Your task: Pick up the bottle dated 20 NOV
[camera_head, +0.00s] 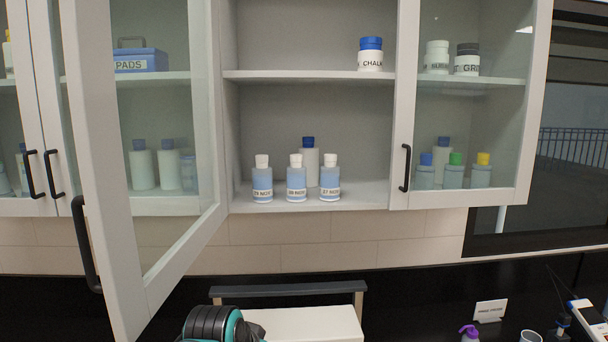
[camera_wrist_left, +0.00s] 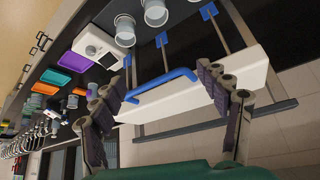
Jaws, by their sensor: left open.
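Three small bottles with white caps and pale blue bodies stand upright in a row on the lower shelf of the open cabinet: a left one (camera_head: 262,180), a middle one (camera_head: 296,180) and a right one (camera_head: 330,180). Their labels bear NOV dates; the left and middle numbers are too small to read surely, and the right one looks like 27. My left gripper (camera_wrist_left: 160,82) shows in the left wrist view, open, with its fingers wide apart and no bottle between them. In the head view only part of my arm shows at the bottom. My right gripper is not in view.
A taller blue-capped bottle (camera_head: 308,152) stands behind the row. The open glass door (camera_head: 150,290) swings out on the left. A CHALK jar (camera_head: 370,60) sits on the upper shelf. A white box with a blue handle (camera_wrist_left: 160,85) lies beyond my left fingers.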

